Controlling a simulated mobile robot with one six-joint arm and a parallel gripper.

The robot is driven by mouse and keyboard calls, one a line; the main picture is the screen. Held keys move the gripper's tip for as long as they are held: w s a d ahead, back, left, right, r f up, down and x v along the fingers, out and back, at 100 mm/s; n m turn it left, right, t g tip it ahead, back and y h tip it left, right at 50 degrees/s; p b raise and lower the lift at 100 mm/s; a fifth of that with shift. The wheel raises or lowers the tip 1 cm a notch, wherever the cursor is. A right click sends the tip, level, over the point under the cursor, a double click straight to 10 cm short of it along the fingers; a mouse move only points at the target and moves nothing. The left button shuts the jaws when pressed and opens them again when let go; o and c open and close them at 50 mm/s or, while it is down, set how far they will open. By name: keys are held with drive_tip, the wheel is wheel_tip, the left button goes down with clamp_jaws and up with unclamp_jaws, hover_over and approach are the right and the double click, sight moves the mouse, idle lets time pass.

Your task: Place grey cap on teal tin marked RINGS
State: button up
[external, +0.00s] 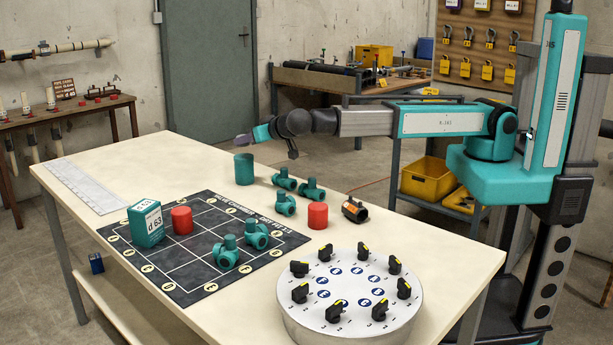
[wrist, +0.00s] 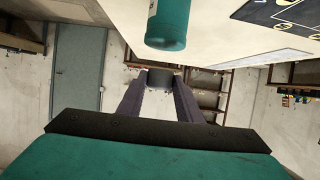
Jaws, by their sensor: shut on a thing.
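My gripper (external: 244,139) reaches over the far part of the table, its fingers pointing left and level. In the wrist view its two fingers (wrist: 161,80) are shut on a dark grey piece, the grey cap (wrist: 161,75). The cap is hard to make out in the external view. The teal tin (external: 244,168) stands upright on the table, just below my gripper in the external view. In the wrist view the tin (wrist: 166,32) is at the top centre, apart from the cap. A pale patch shows on it; no RINGS marking is readable.
Teal pipe fittings (external: 284,179) lie right of the tin, with a red cylinder (external: 317,215) and an orange-black part (external: 355,210). A black grid mat (external: 190,275) holds a teal box (external: 146,224) and more fittings. A round dial plate (external: 350,290) is in front. The table left of the tin is clear.

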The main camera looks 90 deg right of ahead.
sight(249, 158)
drive_tip(key=shift+f, duration=0.15)
drive_tip(key=shift+f+p, duration=0.55)
drive_tip(key=shift+f, duration=1)
drive_tip(key=shift+f+b, duration=0.25)
drive_tip(key=shift+b, duration=0.1)
drive_tip(key=o, duration=1)
drive_tip(key=shift+r, duration=0.2)
drive_tip(key=shift+r+p, duration=0.1)
drive_tip(key=shift+p, duration=0.35)
drive_tip(key=b+v, duration=0.3)
drive_tip(key=v, duration=0.9)
